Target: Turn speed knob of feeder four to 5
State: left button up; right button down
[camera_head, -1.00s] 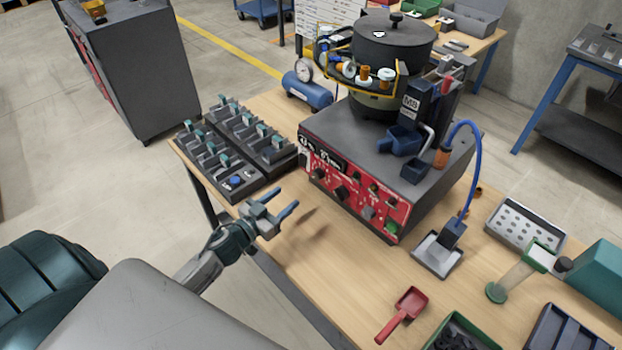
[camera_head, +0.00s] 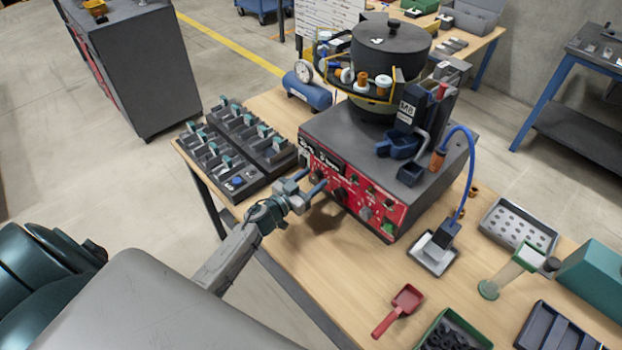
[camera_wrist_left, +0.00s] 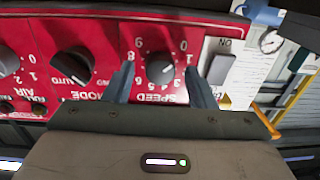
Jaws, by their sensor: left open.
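The red control panel (camera_head: 352,187) is on the front of the feeder's dark base. In the left wrist view, the black speed knob (camera_wrist_left: 160,68) sits on it inside a ring of white numbers, above the word SPEED. I cannot read its setting surely. My left gripper (camera_head: 313,180) is open in front of the panel's left part. In the left wrist view its two blue-grey fingers (camera_wrist_left: 161,84) are on either side of the speed knob, with gaps; I see no contact. My right gripper is not in view.
Beside the speed knob are the mode knob (camera_wrist_left: 73,66), the air knob (camera_wrist_left: 8,62) and a pale ON switch (camera_wrist_left: 221,69). Dark racks of small switches (camera_head: 240,145) stand left of the feeder.

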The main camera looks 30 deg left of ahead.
pick_arm(q)
jog(key=c, duration=1)
